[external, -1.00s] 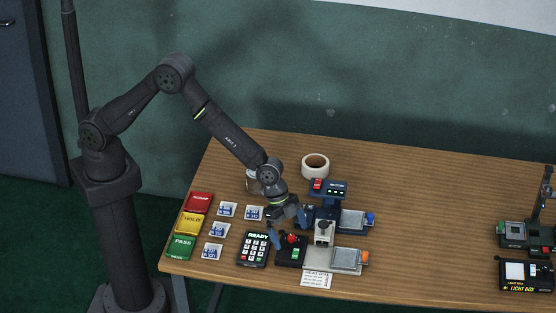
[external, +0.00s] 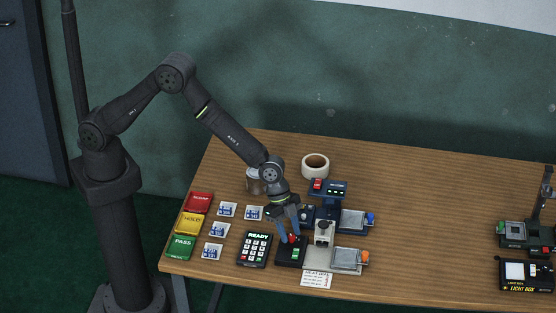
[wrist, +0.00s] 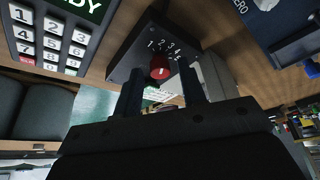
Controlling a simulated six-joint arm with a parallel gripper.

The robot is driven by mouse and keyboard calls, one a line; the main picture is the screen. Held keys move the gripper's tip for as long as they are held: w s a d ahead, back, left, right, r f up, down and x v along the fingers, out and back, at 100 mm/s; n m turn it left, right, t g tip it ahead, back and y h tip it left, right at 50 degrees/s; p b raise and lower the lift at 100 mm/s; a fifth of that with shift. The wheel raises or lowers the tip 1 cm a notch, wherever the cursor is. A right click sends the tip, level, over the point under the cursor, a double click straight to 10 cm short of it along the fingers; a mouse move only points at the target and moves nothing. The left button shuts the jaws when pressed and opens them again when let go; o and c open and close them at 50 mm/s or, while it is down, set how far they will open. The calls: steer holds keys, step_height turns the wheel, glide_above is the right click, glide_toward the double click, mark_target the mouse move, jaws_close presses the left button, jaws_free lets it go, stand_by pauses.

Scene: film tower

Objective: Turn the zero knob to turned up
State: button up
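A red knob (wrist: 160,67) with numbers printed around it sits on a black box (wrist: 135,52) in the wrist view. The knob also shows in the external view (external: 292,239), partly hidden by my fingers. My gripper (wrist: 161,78) is open, its two dark fingers on either side of the knob with visible gaps. The word ZERO shows on a blue device (wrist: 262,18) at the top right of the wrist view; no knob beside that word is clearly visible. I cannot tell from the frames whether the red knob carries a zero label.
A keypad (external: 254,249) reading READY stands left of the black box. A grey and white device (external: 346,260) stands close on its right, with the blue device (external: 328,188) behind. A tape roll (external: 315,165) lies farther back. The table's right middle is clear.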

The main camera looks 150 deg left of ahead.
mark_target(303, 215)
steer(key=s+a+r+n+g+y, duration=0.1)
steer(key=s+r+n+y, duration=0.1)
steer(key=s+r+n, duration=0.45)
steer(key=s+a+r+n+g+y, duration=0.1)
steer(key=s+a+r+n, duration=0.2)
steer(key=r, duration=0.6)
steer(key=shift+n, duration=0.45)
steer(key=x, duration=1.7)
steer(key=shift+d+f, duration=0.15)
steer(key=shift+d, duration=0.2)
steer(key=shift+c, duration=0.2)
jaws_close()
